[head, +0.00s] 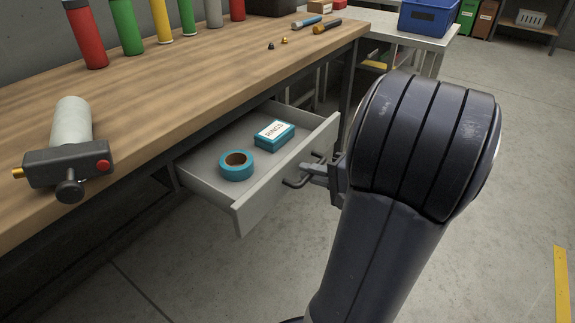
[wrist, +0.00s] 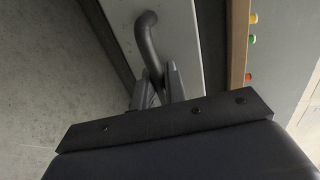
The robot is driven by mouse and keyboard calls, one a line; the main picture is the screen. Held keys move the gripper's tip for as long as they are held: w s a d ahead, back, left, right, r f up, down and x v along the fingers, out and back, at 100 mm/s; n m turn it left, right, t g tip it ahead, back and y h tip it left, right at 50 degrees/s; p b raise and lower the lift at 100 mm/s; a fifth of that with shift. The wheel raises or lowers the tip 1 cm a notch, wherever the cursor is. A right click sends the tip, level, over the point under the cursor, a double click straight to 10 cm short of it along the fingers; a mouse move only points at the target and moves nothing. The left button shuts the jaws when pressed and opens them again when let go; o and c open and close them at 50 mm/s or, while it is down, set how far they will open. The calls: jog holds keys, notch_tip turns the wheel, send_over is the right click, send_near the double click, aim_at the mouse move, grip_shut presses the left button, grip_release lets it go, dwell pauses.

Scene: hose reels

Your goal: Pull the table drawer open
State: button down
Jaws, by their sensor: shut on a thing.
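The grey table drawer (head: 246,217) stands pulled out from under the wooden workbench (head: 190,72). Its inside shows, with a roll of blue tape (head: 236,166) and a small blue box (head: 274,136) in it. The dark bar handle (head: 294,183) is on the drawer's front. My gripper (head: 312,172) is at the handle and shut on it. In the wrist view the curved handle (wrist: 149,42) runs down between the two fingers of my gripper (wrist: 158,85), against the pale drawer front (wrist: 178,30). My arm hides part of the floor to the right.
A white and black device (head: 70,150) lies near the bench's front edge. Several coloured cylinders (head: 125,28) stand at the back, and small tools (head: 327,27) lie at the far end. A side table with a blue bin (head: 428,17) stands beyond. Floor before the drawer is clear.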

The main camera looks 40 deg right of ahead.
jog(key=shift+f+v, duration=0.2)
jog(key=shift+v, duration=0.9)
jog(key=shift+f+v, duration=0.25)
jog(key=shift+v, duration=0.9)
jog(key=c, duration=1.5)
grip_release()
jog(key=shift+c, duration=0.2)
jog(key=p+v, duration=0.2)
jog(key=v, duration=0.9)
jog(key=shift+w, duration=0.15)
jog(key=b+x, duration=0.2)
jog(key=x, duration=0.9)
